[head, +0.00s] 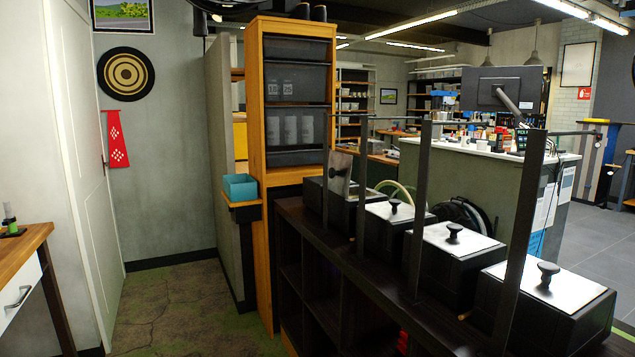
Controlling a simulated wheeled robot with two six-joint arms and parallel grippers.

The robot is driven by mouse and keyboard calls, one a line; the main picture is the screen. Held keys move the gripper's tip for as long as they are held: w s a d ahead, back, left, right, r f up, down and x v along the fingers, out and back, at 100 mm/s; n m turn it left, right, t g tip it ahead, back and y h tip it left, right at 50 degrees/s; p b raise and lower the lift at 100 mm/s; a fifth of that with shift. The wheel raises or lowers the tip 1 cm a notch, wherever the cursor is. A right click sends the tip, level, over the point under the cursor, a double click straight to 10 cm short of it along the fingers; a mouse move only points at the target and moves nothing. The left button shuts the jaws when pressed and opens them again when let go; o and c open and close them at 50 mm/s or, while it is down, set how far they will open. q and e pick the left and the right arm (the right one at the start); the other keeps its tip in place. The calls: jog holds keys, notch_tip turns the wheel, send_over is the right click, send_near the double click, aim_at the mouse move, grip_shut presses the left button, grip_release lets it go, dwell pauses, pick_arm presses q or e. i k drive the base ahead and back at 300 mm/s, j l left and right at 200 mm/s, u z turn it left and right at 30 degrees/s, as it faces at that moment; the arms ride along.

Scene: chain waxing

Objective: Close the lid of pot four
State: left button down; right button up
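A row of black pots stands on a dark shelf unit (290,235) at the right. The farthest pot (312,197) has its silver lid (340,172) standing up, tilted open, with a dark knob on its face. The three nearer pots have flat silver lids, shut, each with a black knob: the nearest lid (575,291), the middle lid (475,246) and the far one (408,214). No number labels are visible, but the farthest pot is the only one with a raised lid. Neither of my grippers is in view.
Upright dark posts (420,205) with horizontal bars rise beside the pots and partly hide them. A wooden cabinet (255,150) with a teal box (240,187) stands left of the shelf unit. The carpeted floor (185,300) at left is clear; a wooden desk (22,245) stands at the left edge.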

aim_at(339, 165)
jog(key=i+j+z, duration=0.15)
jog(key=i+z, duration=0.15)
jog(key=z, duration=0.15)
jog(key=i+j+z, duration=0.55)
jog(key=j, duration=0.15)
jog(key=j+z, duration=0.3)
jog(key=i+j, duration=0.05)
jog(key=j, duration=0.05)
